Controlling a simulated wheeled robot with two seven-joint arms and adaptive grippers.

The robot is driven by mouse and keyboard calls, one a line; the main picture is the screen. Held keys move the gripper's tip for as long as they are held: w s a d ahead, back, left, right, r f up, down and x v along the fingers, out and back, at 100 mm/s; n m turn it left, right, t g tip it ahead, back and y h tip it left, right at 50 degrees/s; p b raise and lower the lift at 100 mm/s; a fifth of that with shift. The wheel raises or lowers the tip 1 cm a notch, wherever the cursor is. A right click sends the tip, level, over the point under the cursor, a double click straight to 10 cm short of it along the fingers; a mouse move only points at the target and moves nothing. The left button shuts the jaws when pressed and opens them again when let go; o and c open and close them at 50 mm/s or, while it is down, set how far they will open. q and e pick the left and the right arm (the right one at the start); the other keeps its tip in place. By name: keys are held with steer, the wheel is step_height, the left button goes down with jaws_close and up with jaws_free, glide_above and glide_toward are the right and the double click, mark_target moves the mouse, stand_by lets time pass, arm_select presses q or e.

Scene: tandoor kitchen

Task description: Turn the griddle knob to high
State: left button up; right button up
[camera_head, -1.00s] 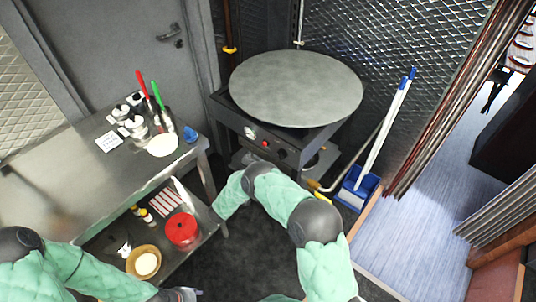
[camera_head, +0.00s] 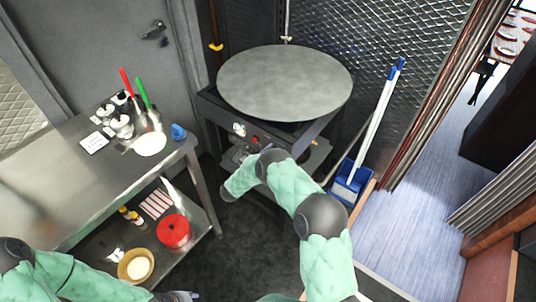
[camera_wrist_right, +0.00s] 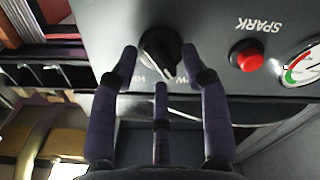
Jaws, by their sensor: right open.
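The griddle knob (camera_wrist_right: 160,52) is black and round with a pale pointer mark, on the dark front panel (camera_wrist_right: 215,20) in the right wrist view. The panel shows upside down there. The pointer faces the lower edge of the picture, between partly covered labels. My right gripper (camera_wrist_right: 160,68) is open, with dark purple fingers on both sides of the knob and a third finger below it. I cannot tell whether they touch it. The round griddle (camera_head: 285,82) tops the stove. My left gripper (camera_head: 180,296) is barely visible at the bottom edge.
A red spark button (camera_wrist_right: 246,55) and a gauge (camera_wrist_right: 302,65) sit beside the knob. A steel table (camera_head: 75,185) with shakers and utensils stands left. A blue dustpan (camera_head: 352,182) stands right of the stove. Floor in front is dark and clear.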

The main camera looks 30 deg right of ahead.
jaws_close()
steer(key=shift+s+d+f+m+b, duration=0.15)
steer(key=shift+m+b, duration=0.85)
steer(key=shift+m, duration=2.4)
steer(key=shift+s+a+f+m+b, duration=0.15)
steer(key=shift+m+b, duration=0.8)
steer(key=shift+m, duration=2.45)
steer(key=shift+d, duration=0.1)
jaws_free()
